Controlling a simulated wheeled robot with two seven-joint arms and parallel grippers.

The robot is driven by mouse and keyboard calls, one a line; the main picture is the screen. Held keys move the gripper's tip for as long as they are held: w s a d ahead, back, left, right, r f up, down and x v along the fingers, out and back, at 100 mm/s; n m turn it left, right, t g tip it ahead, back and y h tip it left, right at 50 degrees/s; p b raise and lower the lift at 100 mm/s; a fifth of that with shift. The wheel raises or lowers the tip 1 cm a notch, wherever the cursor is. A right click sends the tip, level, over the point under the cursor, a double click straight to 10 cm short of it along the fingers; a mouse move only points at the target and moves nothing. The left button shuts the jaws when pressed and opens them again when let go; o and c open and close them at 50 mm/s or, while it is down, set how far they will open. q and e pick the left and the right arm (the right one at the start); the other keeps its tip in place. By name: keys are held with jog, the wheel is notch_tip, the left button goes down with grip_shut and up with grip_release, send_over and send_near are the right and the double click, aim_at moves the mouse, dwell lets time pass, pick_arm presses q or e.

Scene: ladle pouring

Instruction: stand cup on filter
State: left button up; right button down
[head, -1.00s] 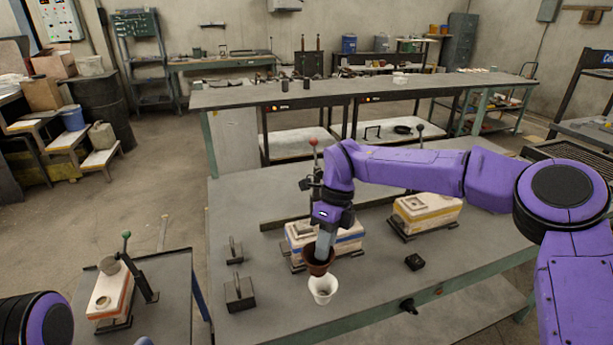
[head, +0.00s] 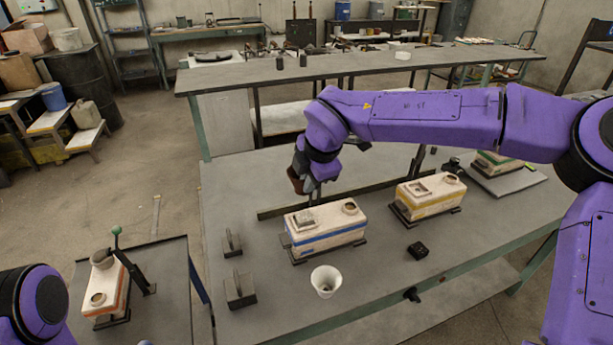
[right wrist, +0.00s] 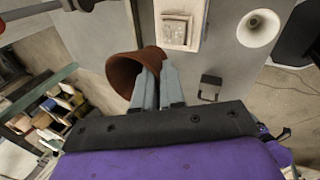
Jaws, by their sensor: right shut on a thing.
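My right gripper (head: 312,184) is shut on a brown cup (head: 296,181). It holds the cup tilted, beyond and above the blue-striped mold box (head: 335,240). In the right wrist view the fingers (right wrist: 158,75) grip the wall of the brown cup (right wrist: 126,74), whose wide mouth faces left. A pale square piece (head: 304,218), which looks like the filter, lies on top of the box at its left end. It also shows in the right wrist view (right wrist: 175,29), apart from the cup. My left gripper is out of view.
A white cup (head: 326,281) stands near the table's front edge. A yellow-striped mold box (head: 432,199) stands to the right, with a small black block (head: 418,250) in front. Dark metal blocks (head: 240,290) stand left. A side table (head: 165,300) holds an orange-striped box.

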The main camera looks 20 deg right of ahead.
jog(key=shift+f+b, duration=1.85)
jog(key=shift+f, duration=1.45)
jog(key=shift+d+r, duration=0.1)
jog(key=shift+f+b, duration=0.95)
jog(key=shift+b, duration=0.15)
jog(key=c, duration=1.1)
grip_release()
jog(key=shift+c, duration=0.2)
jog(key=shift+r, duration=0.1)
